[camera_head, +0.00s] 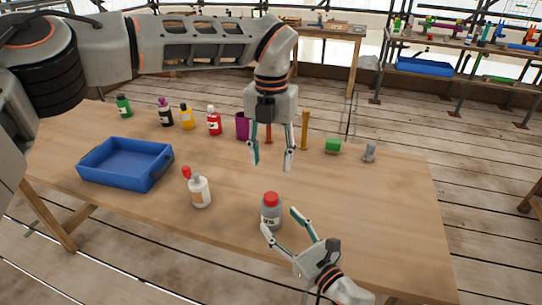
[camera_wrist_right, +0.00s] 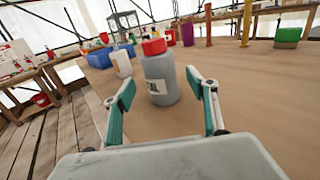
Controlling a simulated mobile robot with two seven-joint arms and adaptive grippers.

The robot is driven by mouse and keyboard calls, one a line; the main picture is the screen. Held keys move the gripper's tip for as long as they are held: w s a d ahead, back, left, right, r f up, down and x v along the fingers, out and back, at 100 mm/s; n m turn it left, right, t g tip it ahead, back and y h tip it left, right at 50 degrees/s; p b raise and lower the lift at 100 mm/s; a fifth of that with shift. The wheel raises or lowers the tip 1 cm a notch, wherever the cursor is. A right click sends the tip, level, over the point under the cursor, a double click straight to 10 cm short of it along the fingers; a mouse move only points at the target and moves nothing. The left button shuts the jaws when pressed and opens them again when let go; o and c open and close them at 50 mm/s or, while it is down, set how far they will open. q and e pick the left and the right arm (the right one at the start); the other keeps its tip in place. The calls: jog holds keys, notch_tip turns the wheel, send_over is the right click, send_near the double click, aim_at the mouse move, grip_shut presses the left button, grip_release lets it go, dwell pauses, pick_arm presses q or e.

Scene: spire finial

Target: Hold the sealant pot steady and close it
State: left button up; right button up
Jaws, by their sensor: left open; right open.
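The sealant pot (camera_head: 271,214) is a grey bottle with a label, upright near the table's front edge. A red cap (camera_head: 271,197) sits on its top; I cannot tell how tight it is. In the right wrist view the pot (camera_wrist_right: 161,80) stands just beyond and between the open fingertips. My right gripper (camera_head: 280,220) is open, low at the pot's front right, with its fingers pointing at the pot and not closed on it. My left gripper (camera_head: 271,165) is open and empty, pointing down above the table, behind and higher than the pot.
A blue tray (camera_head: 125,180) is further left. Several bottles, a purple cup (camera_head: 242,126), upright posts, a green block (camera_head: 332,146) and a grey piece (camera_head: 369,152) line the back. The table's right side is clear.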

jog(key=shift+v, duration=3.2)
